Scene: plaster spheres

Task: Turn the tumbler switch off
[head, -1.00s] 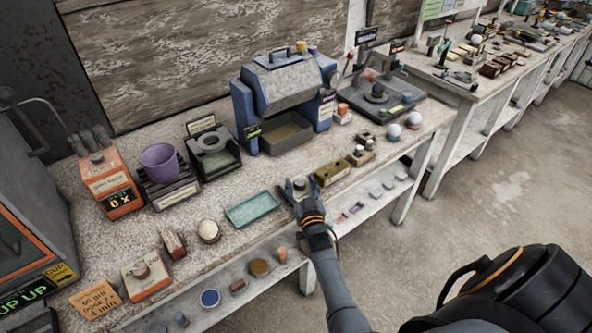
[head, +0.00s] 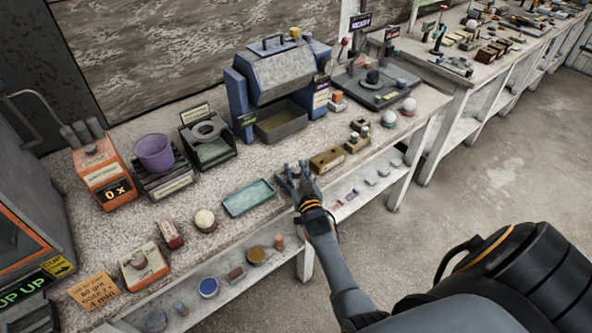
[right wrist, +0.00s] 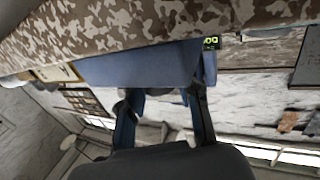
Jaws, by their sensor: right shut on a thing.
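The blue and grey machine with a hooded front (head: 285,75), probably the tumbler, stands at the back of the bench. A small white block with an orange top (head: 337,102) sits at its right front corner; I cannot tell whether this is the switch or how it is set. My right gripper (head: 292,171) is over the bench's front edge, right of the green tray and apart from the machine. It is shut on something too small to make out. The right wrist view shows its two fingers before a blue surface (right wrist: 135,65). My left gripper is out of view.
The green tray (head: 249,198) is just left of my gripper. A brown block (head: 327,160) lies close on its right. A purple cup (head: 154,152) and an orange box (head: 104,174) stand further left. Bare bench lies between gripper and machine.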

